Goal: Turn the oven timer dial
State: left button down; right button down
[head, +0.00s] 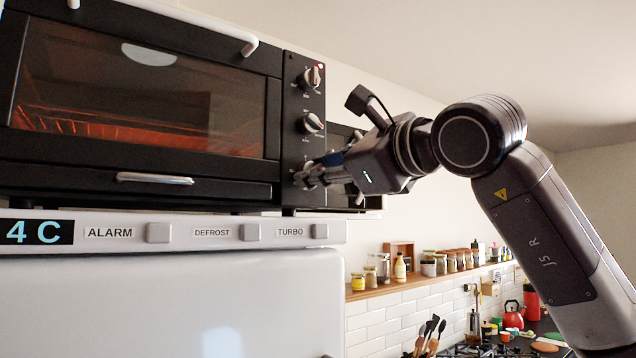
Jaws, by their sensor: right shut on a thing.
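The black toaster oven (150,90) stands on top of the white fridge, with an orange glow behind its glass door. Its control panel on the right side has three dials in a column: a top dial (310,77), a middle dial (312,123) and the lowest dial, the timer dial (303,176). My right gripper (313,177) reaches in from the right with its fingers at the lowest dial. It is shut on that dial, and the fingers hide much of it. My left gripper is not in view.
The fridge front (170,300) with its display and buttons lies below the oven. A shelf (400,285) with jars is at the lower right, above the hob and utensils.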

jog(key=m+b, duration=0.1)
jog(key=m, duration=0.1)
jog(key=m+b, duration=0.1)
jog(key=shift+f+m, duration=0.2)
jog(key=shift+m, duration=0.2)
jog(key=shift+r+m+b, duration=0.1)
jog(key=shift+m+b, duration=0.8)
jog(key=shift+m, duration=1.1)
jog(key=c, duration=1.6)
grip_release()
jog(key=shift+s+d+r, duration=0.1)
jog(key=v, duration=1.1)
jog(key=shift+s+d, duration=0.2)
jog(key=shift+s, duration=0.15)
